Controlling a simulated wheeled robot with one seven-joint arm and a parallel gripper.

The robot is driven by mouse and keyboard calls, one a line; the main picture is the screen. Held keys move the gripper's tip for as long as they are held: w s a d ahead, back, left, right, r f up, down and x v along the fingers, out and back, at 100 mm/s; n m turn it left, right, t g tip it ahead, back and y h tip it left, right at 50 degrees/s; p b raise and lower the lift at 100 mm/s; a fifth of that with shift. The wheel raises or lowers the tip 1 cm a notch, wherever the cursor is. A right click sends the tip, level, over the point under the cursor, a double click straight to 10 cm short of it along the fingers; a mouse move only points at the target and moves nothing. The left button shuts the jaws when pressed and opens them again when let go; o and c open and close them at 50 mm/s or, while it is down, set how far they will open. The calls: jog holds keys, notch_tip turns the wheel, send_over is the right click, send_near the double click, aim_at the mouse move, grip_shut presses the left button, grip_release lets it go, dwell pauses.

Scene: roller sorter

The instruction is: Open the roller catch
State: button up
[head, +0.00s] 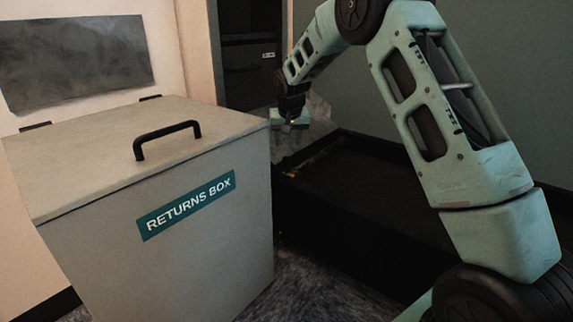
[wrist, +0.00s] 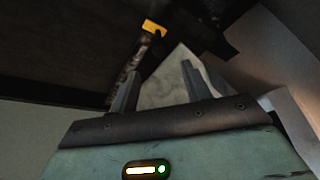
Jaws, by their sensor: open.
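A small yellow piece (wrist: 153,28), possibly the roller catch, shows at the top of the wrist view, at the end of a worn metal strip (wrist: 128,70) along a dark edge. I cannot identify it for certain. In the head view a thin strip with a yellowish tint (head: 322,153) runs along the left side of a low, dark bed (head: 385,185). My gripper (wrist: 155,82) is open, with nothing between its fingers; the yellow piece lies beyond the fingertips, apart from them.
A grey returns box (head: 100,165) with a closed lid and black handle (head: 166,133) stands close on the left. A dark shelf unit (head: 250,60) is behind. A pale crumpled-looking surface (head: 318,112) lies behind my gripper. Some carpet (head: 310,285) is clear in front.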

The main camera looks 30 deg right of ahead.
aim_at(287, 158)
jog(key=b+x, duration=0.3)
jog(key=x, duration=0.5)
jog(key=shift+w+d+f+b, duration=0.1)
jog(key=shift+w+f+b, duration=0.05)
jog(key=shift+f+b, duration=0.25)
jog(key=shift+r, duration=0.1)
grip_shut()
